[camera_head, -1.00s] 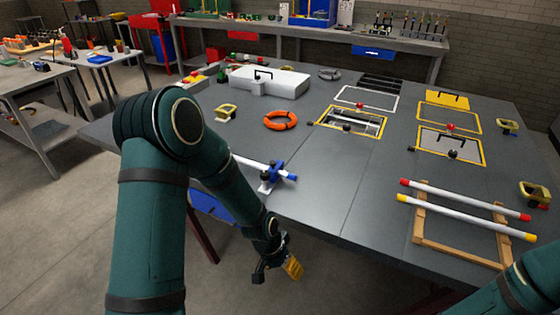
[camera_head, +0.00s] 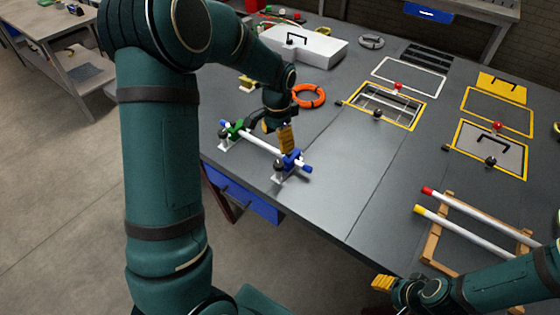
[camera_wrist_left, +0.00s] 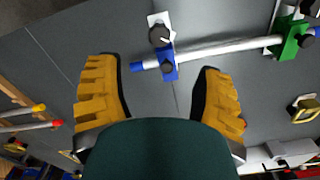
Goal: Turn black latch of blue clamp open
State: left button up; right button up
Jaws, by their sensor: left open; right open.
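The blue clamp (camera_head: 291,161) sits near the front-left table edge, around one end of a white rod (camera_head: 258,142) with blue tips. In the left wrist view the blue clamp (camera_wrist_left: 167,62) has a round black knob (camera_wrist_left: 159,35) beside it on a white base and a smaller dark part on its face. I cannot tell which is the latch. My left gripper (camera_head: 286,140) is above the clamp. In its wrist view the yellow fingers are spread on either side of the clamp, empty. My right gripper (camera_head: 383,284) is open near the table's front edge, partly hidden by its arm.
A green clamp (camera_head: 235,129) holds the rod's other end. An orange ring (camera_head: 309,96) and a white box (camera_head: 303,46) lie behind. A wooden frame (camera_head: 434,242) with two white rods stands at the right. The table middle is clear.

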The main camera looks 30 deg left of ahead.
aim_at(278, 164)
pick_arm(q)
notch_tip(278, 164, down, 11)
jog(key=shift+f+b, duration=0.1)
jog(key=shift+b, duration=0.25)
grip_shut()
